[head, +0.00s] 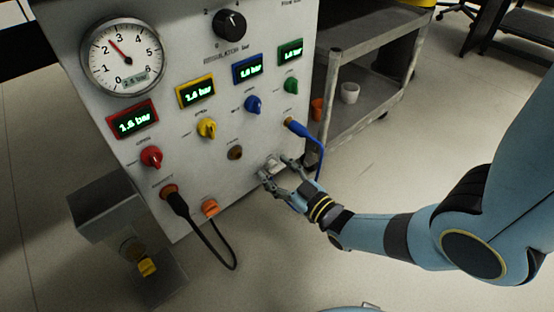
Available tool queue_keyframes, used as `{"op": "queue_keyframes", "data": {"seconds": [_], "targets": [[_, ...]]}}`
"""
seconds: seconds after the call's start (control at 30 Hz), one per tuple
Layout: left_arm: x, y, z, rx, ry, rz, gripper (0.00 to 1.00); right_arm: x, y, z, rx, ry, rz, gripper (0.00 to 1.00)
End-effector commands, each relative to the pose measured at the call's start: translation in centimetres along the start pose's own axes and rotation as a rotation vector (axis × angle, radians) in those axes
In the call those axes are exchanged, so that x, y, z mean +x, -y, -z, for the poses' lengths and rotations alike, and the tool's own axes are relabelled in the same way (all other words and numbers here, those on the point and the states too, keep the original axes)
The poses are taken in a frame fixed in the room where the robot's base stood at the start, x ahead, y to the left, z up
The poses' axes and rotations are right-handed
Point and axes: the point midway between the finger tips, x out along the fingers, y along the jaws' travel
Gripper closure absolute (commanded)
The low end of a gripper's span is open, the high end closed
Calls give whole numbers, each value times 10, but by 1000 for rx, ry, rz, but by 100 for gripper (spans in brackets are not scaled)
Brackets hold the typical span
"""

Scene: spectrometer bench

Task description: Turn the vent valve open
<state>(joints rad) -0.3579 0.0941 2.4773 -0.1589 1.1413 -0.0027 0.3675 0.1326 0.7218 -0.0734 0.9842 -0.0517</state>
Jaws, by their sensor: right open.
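A small pale grey-white knob (273,163) sits low on the right part of the white panel (215,55). It looks like the vent valve, but its label is hidden or too small to read. My right gripper (278,168) is at this knob, open, with one finger on its left side and one on its right. I cannot tell whether the fingers touch it. The fingers partly hide the knob, so its turned position is unclear. My left gripper is not in view.
Red (151,157), yellow (207,128), blue (253,104) and green (291,85) knobs sit under lit displays. A gauge (123,53) and black regulator knob (230,24) are above. A blue hose (320,150) hangs right of my gripper; a black hose (205,238) loops below. A grey cart (365,100) stands behind.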

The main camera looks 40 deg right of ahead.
Motion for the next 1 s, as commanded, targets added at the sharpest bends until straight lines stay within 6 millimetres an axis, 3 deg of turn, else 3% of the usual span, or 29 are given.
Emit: {"op": "queue_keyframes", "data": {"seconds": [0.27, 0.7, 1.0], "targets": [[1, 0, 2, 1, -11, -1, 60, 2, 0, 0, 0, 0, 0, 44], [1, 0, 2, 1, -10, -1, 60, 2, 0, 0, 0, 0, 0, 99], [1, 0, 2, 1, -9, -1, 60, 1, 0, 0, 42, 1, 0, 99]]}}
